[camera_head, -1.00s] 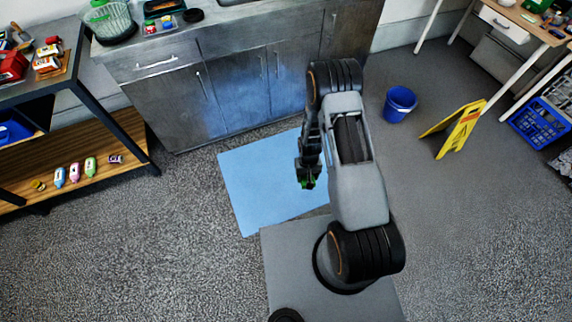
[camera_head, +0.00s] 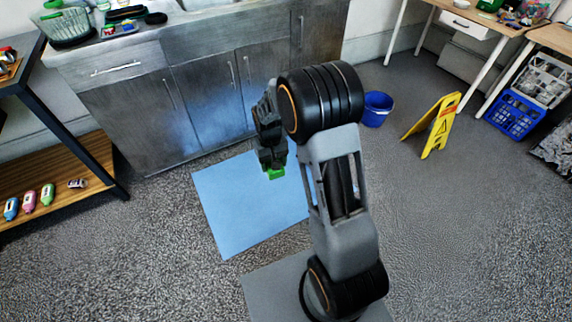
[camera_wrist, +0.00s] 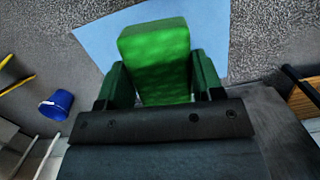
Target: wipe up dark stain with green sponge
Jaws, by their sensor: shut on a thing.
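The green sponge (camera_wrist: 156,62) is between the two fingers of my gripper (camera_wrist: 160,85) in the wrist view. My gripper (camera_head: 273,165) is shut on it and points down. In the head view only a small green end of the sponge (camera_head: 275,174) shows below the fingers. It is held in the air, in front of the cabinets and above the blue mat as seen from the head camera. I see no dark stain clearly in either view.
The blue mat (camera_head: 230,215) lies on the grey floor before the metal cabinets (camera_head: 190,105). A blue bucket (camera_head: 376,109) and a yellow floor sign (camera_head: 435,125) stand to the right. A wooden shelf (camera_head: 85,160) is at left. Floor between is free.

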